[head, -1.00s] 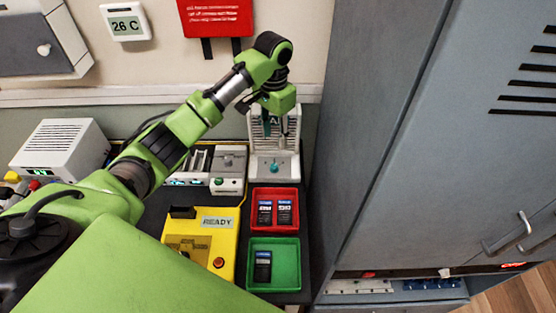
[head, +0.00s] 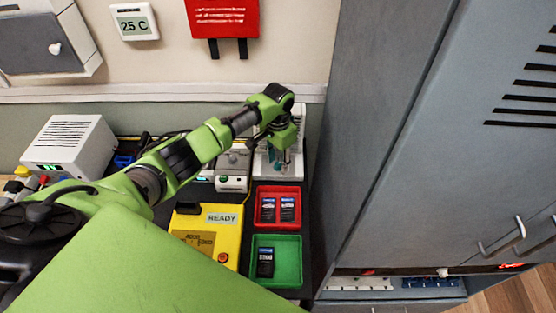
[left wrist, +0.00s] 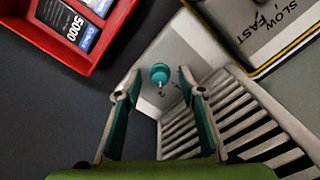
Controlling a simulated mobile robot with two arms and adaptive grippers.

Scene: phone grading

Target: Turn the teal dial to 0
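The teal dial (left wrist: 159,75) sits on the light-coloured base plate (left wrist: 192,42) of a unit with a slatted back, in the left wrist view. Small dark marks are on the plate near it, one looking like a 2. My left gripper (left wrist: 159,80) is open and empty, with one finger on each side of the dial in that view. The fingertips seem not to touch it; the exact height gap cannot be told. In the head view my left gripper (head: 284,160) points down over this unit (head: 263,135) and largely covers the dial. My right gripper is not in view.
A red tray (head: 277,222) with dark cards and a green tray (head: 290,280) with one stand in front of the unit. A yellow device (head: 228,243) reading READY is at their left. A grey cabinet (head: 400,130) rises close on the right.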

